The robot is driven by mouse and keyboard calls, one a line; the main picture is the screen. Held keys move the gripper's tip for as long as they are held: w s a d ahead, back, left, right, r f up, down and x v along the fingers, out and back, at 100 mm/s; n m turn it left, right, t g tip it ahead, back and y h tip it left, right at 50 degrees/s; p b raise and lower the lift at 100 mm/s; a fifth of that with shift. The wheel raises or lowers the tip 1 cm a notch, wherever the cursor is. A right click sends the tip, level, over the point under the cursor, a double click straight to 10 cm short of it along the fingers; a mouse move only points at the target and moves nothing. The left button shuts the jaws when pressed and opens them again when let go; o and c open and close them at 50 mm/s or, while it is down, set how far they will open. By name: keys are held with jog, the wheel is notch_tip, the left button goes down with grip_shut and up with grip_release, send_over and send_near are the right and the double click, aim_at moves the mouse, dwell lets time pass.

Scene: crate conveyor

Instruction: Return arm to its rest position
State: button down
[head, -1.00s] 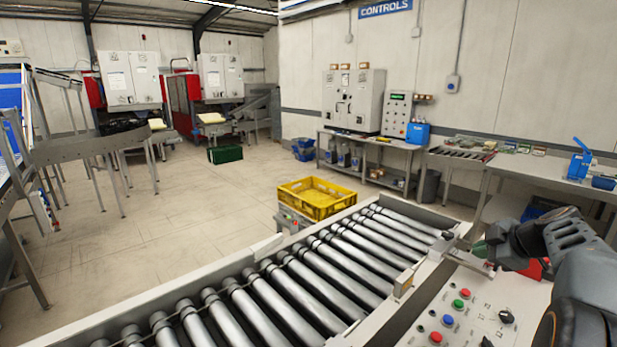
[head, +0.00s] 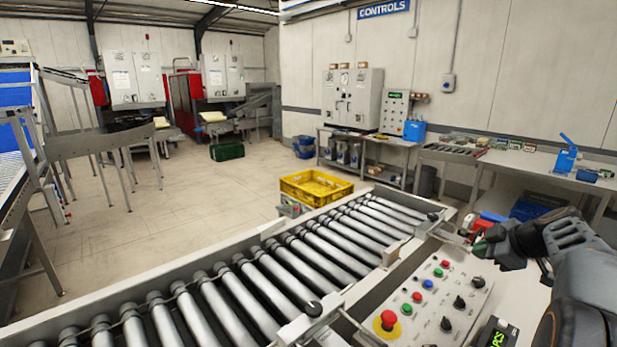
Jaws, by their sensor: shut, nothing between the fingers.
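My arm comes in from the right edge, above the control panel's far right. My gripper (head: 471,238) is at the arm's left end, small in the picture and partly lost against the things behind it. It is shut and empty, beside the far right end of the roller conveyor (head: 262,270). The grey control panel (head: 455,296) is below and left of the arm, with coloured buttons, black knobs and a red emergency stop (head: 387,320). A yellow crate (head: 316,198) sits past the conveyor's far side.
A workbench (head: 540,170) with tools runs along the right wall behind my arm. A side table (head: 375,142) with cabinets is farther back. A green crate (head: 227,151) lies on the floor. Metal frames (head: 95,150) stand at left. Floor at centre left is clear.

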jog(key=s+a+f+m+g, duration=0.1)
jog(key=s+a+f+m, duration=0.2)
jog(key=m, duration=0.1)
jog(key=s+a+f+m+g+h, duration=0.1)
jog(key=s+a+f+m+g, duration=0.1)
jog(key=s+a+f+m, duration=0.2)
jog(key=s+a+f+m+g+h, duration=0.1)
jog(key=s+a+f+m+g, duration=0.1)
jog(key=s+a+f+m, duration=0.2)
jog(key=shift+s+a+m+b, duration=0.1)
jog(key=shift+m+b, duration=0.2)
jog(key=shift+m, duration=0.9)
jog(key=s+a+f+n, duration=0.1)
jog(key=s+a, duration=0.3)
jog(key=a, duration=0.2)
jog(key=s+a+n+h, duration=0.1)
jog(key=s+a, duration=0.3)
jog(key=a, duration=0.3)
jog(key=shift+s+f+n+h+b, duration=0.3)
jog(key=shift+s+f+b, duration=0.05)
jog(key=shift+s+b, duration=0.1)
